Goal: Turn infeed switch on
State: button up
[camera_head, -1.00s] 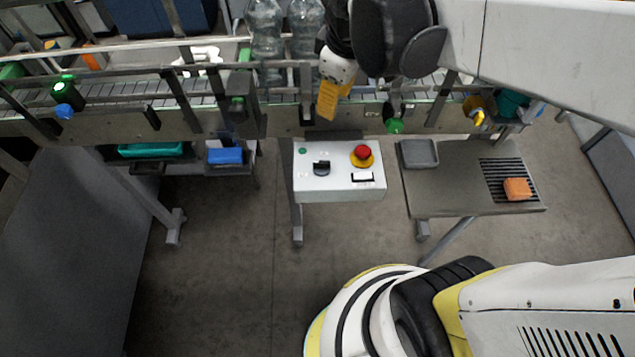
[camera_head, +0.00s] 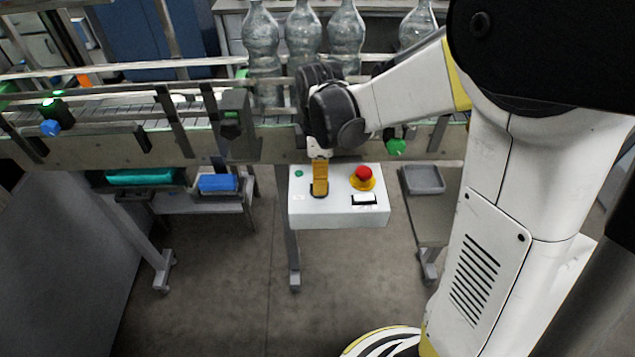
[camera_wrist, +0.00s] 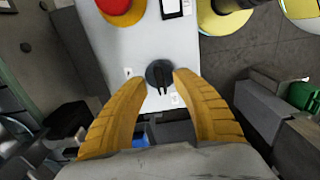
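The infeed switch is a black rotary knob (camera_wrist: 159,74) on the white control box (camera_head: 340,212). In the wrist view it lies just beyond and between the yellow fingertips of my gripper (camera_wrist: 155,80). The fingers are spread apart, one on each side of the knob, and I cannot tell whether they touch it. In the head view my gripper (camera_head: 320,192) points down over the knob and hides most of it. A red emergency button on a yellow base (camera_head: 363,176) is to the right of the knob on the same box.
A small green lamp (camera_head: 299,173) sits on the box's left. The conveyor frame (camera_head: 270,142) runs behind the box, with several clear bottles (camera_head: 303,40) on it. A blue bin (camera_head: 217,183) is at left and a grey tray (camera_head: 423,180) at right.

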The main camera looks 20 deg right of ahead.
jog(key=shift+f, duration=0.7)
grip_shut()
